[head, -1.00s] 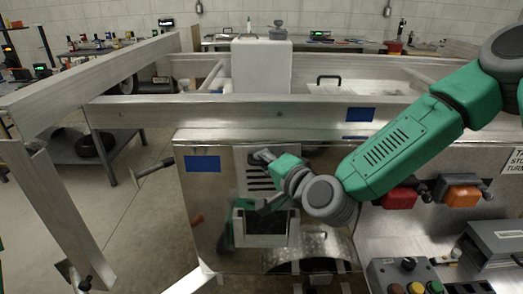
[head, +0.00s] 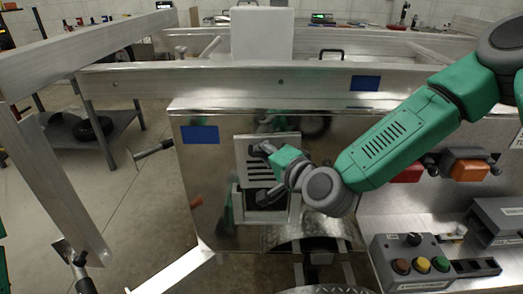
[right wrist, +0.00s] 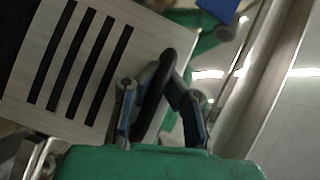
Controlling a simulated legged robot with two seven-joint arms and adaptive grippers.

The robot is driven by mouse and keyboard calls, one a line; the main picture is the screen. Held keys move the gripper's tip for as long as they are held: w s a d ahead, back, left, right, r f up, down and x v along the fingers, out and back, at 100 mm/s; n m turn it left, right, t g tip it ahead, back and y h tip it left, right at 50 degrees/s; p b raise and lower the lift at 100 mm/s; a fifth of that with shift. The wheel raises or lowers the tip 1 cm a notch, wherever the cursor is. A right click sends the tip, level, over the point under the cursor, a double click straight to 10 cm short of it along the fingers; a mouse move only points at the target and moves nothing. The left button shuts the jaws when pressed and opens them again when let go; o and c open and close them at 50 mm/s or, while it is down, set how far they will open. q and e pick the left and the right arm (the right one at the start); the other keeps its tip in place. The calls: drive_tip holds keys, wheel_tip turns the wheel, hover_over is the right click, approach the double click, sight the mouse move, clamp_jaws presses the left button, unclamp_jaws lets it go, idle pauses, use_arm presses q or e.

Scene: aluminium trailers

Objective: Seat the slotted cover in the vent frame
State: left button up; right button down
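The slotted cover (head: 240,152), a light metal plate with dark slots and a black handle, is held tilted in front of the shiny trailer panel. My right gripper (head: 269,152) is at its handle. In the right wrist view, the fingers of that gripper (right wrist: 160,100) are on both sides of the black handle, and the slotted cover (right wrist: 62,65) fills the upper left. The vent frame (head: 292,209) is on the panel just below; the cover's lower part overlaps its upper part. Its dark opening shows partly. Contact between cover and frame cannot be told. My left gripper is not in view.
Blue patches (head: 200,135) mark the panel and rail. Aluminium beams (head: 60,185) stand at the left. A control box (head: 415,262) with coloured buttons is at lower right, below red and orange lamps (head: 470,170). A curved tread-plate fender (head: 315,232) lies below the frame.

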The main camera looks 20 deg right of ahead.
sight(256, 186)
idle(0.4)
drive_tip(key=shift+a+b, duration=0.15)
drive_tip(key=shift+b, duration=0.65)
drive_tip(key=shift+s, duration=0.1)
idle(0.8)
drive_tip(key=shift+f+b, duration=5)
drive_tip(key=shift+f, duration=1.45)
drive_tip(key=c, duration=1.6)
unclamp_jaws()
drive_tip(key=shift+c, duration=0.2)
